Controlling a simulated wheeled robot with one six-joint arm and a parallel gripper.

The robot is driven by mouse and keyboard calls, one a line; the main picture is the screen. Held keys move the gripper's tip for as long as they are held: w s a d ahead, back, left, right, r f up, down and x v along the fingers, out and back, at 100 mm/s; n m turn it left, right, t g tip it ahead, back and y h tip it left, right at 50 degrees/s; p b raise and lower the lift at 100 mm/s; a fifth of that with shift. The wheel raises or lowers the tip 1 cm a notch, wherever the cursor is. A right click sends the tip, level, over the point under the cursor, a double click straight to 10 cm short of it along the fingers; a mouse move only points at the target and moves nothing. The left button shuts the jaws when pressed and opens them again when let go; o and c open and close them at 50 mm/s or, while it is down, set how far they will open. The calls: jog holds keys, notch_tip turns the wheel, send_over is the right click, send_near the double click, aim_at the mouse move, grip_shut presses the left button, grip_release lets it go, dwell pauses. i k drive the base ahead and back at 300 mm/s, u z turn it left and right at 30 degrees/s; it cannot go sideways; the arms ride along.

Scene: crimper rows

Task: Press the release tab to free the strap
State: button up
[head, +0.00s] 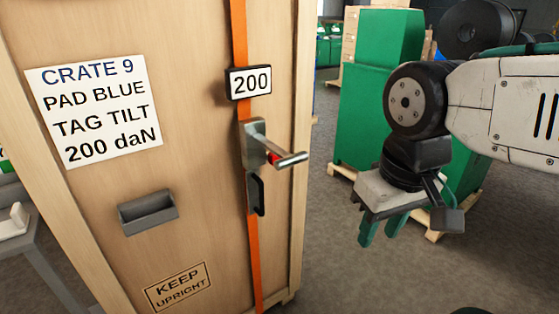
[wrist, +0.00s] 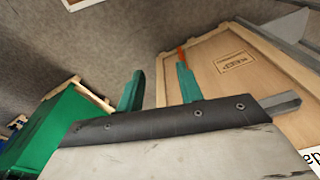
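An orange strap (head: 240,30) runs down the front of a wooden crate (head: 200,40). A grey metal tensioner (head: 252,142) with a bar handle (head: 290,160) sticking out to the right sits on the strap. A small red part (head: 273,159), perhaps the release tab, shows at the handle's base. A black piece (head: 257,195) sits on the strap just below. My gripper (head: 382,232) hangs to the right of the crate, apart from the tensioner. Its green fingers are spread and empty, as the wrist view also shows (wrist: 160,72).
A 200 plate (head: 250,82) sits above the tensioner. A paper label (head: 95,110) and a grey bin (head: 148,212) are on the crate's left. Green boxes (head: 375,100) on a pallet stand behind my arm. Floor between crate and pallet is clear.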

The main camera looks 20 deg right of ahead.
aim_at(271, 157)
jog(key=k, duration=0.5)
jog(key=u, duration=1.9)
jog(key=i, duration=1.1)
jog(key=z, duration=2.05)
